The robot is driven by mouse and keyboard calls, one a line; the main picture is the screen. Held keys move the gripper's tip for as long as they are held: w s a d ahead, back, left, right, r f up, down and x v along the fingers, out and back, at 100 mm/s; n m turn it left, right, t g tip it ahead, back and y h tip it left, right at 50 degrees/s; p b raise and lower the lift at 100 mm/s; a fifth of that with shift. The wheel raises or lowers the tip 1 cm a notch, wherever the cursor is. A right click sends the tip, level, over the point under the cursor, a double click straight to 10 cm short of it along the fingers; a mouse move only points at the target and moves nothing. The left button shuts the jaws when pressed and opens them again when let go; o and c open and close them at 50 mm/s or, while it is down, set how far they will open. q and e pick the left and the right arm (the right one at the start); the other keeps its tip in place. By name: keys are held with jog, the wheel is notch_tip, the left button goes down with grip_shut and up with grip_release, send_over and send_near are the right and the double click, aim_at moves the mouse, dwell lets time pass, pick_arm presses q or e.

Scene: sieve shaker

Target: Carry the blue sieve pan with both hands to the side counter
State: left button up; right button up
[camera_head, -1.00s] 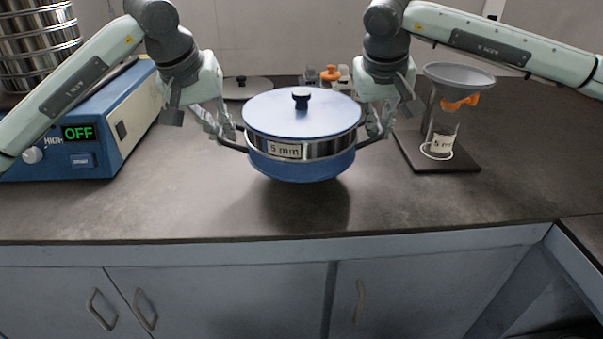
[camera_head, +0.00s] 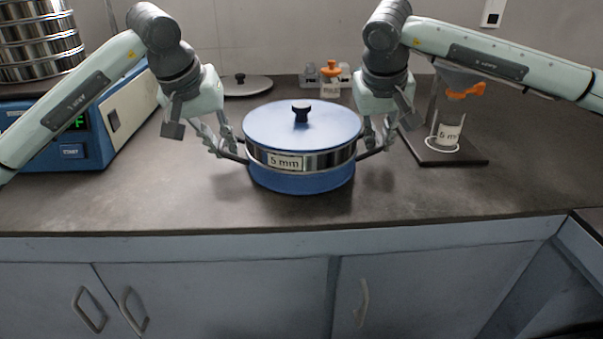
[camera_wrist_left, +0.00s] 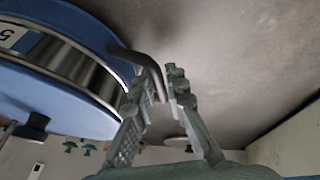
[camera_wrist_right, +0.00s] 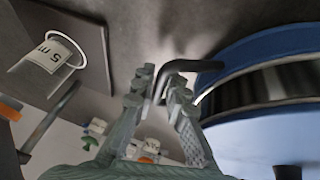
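The blue sieve pan (camera_head: 300,180) has a blue lid with a black knob, a metal band and a "5 mm" label. It is upright over the middle of the bench; whether its base touches the bench is hard to tell. My left gripper (camera_head: 234,150) is closed around the pan's left black handle (camera_wrist_left: 132,60), with the handle between its fingers. My right gripper (camera_head: 370,145) is closed around the right black handle (camera_wrist_right: 195,66). The side counter (camera_head: 588,226) shows only as a dark corner at the lower right edge.
A blue shaker base (camera_head: 125,120) with a stack of metal sieves (camera_head: 35,45) stands left. A stand with a funnel and labelled beaker (camera_head: 448,135) stands right, close to my right arm. A grey lid (camera_head: 243,86) and small bottles (camera_head: 330,75) are behind. The bench front is clear.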

pick_arm(q)
jog(key=shift+o, duration=1.3)
jog(key=shift+r, duration=0.15)
pick_arm(e)
jog(key=shift+o, duration=1.3)
jog(key=shift+r, duration=0.15)
jog(key=shift+s+a+r, duration=0.1)
jog(key=shift+r, duration=0.15)
pick_arm(q)
jog(key=v, duration=1.2)
pick_arm(e)
jog(key=v, duration=1.1)
jog(key=shift+r, duration=0.25)
jog(key=shift+s, duration=0.1)
jog(key=shift+f, duration=0.1)
